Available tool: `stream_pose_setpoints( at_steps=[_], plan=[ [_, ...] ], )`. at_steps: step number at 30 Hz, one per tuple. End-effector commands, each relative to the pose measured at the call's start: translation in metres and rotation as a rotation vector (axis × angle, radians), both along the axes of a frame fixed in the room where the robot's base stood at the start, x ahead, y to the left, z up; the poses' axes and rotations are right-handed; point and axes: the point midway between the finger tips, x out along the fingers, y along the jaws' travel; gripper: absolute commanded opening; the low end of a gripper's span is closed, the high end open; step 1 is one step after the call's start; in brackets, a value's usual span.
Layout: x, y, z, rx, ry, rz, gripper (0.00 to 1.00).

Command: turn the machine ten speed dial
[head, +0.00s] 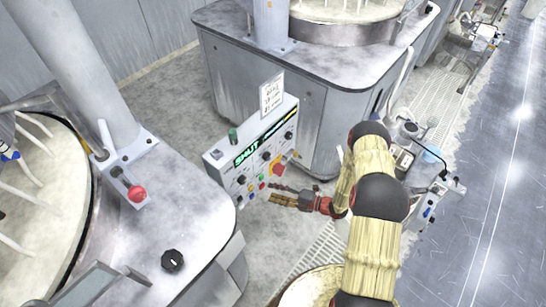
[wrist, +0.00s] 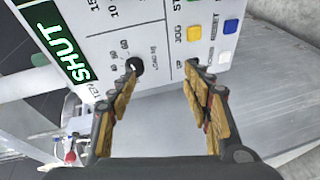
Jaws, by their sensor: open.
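A grey-white control panel (head: 236,167) with a green-lit SHUT display stands between two machines in the head view. Several black dials sit on its face, one of them at the lower left (head: 241,180). In the wrist view, a black dial (wrist: 135,64) with a printed scale shows on the panel, close to the left fingertip. Its label is too small to read surely. My gripper (head: 272,194) is in front of the panel's lower part. In the wrist view my gripper (wrist: 161,70) is open and empty, and the dial is nearer the left finger. Contact cannot be told.
Yellow, blue and white buttons show on the panel, the yellow one (wrist: 194,34) near the right fingertip. A red-and-yellow stop button (head: 279,169) is just above my gripper. A nearer machine's black knob (head: 173,260) is at lower left. Open floor (head: 490,200) lies at right.

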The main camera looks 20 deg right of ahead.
Motion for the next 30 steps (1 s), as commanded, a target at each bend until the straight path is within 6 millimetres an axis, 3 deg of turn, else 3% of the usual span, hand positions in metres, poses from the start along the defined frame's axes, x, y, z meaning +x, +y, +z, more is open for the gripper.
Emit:
stream_pose_setpoints(
  at_steps=[4, 6, 9, 17, 30],
  plan=[
    [0.054, -0.040, 0.014, 0.212, 0.129, -0.214, 0.49],
    [0.071, -0.055, 0.023, 0.318, 0.183, -0.285, 0.49],
    [0.079, -0.066, 0.031, 0.452, 0.263, -0.339, 0.49],
    [0.083, -0.063, 0.036, 0.578, 0.368, -0.342, 0.49],
    [0.131, -0.027, 0.035, 0.576, 0.369, -0.339, 0.49]
  ],
)
